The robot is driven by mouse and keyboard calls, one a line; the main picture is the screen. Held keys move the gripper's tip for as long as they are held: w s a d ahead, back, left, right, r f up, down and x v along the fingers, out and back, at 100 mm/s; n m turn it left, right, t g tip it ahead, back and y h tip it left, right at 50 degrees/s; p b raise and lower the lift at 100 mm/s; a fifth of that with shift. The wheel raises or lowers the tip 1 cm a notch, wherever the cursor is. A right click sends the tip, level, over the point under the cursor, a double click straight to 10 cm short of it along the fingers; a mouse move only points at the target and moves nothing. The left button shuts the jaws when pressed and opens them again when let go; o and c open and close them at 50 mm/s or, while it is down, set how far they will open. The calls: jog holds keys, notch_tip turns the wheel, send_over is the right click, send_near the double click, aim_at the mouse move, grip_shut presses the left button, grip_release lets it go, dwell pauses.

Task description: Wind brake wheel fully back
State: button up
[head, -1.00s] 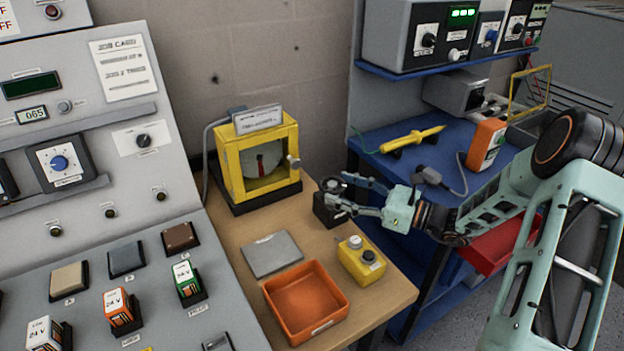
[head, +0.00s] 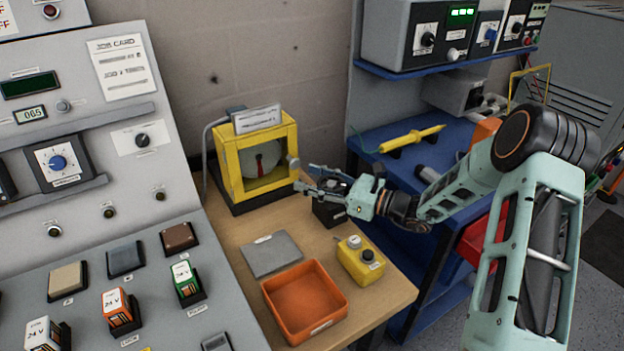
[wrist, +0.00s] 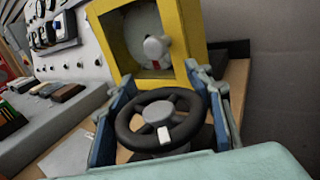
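The brake wheel (wrist: 132,139) is a black ring with dark spokes and one pale mark at its near spoke. It sits on a dark block (head: 328,213) on the wooden bench, and my fingers partly hide it in the head view. My gripper (head: 309,178) is open, reaching over the wheel from the right. In the wrist view my gripper (wrist: 165,83) has one finger on each side of the wheel, apart from each other. I cannot tell whether they touch the rim. Behind it stands a yellow-framed box (head: 228,166) with a grey disc and a red mark.
A yellow button box (head: 360,262), an orange tray (head: 305,301) and a grey plate (head: 271,255) lie in front of the wheel. A sloped grey console (head: 60,240) fills the left. A blue bench (head: 385,140) with a yellow tool stands at the right.

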jog(key=shift+f, duration=0.1)
jog(key=c, duration=0.7)
jog(key=shift+c, duration=0.5)
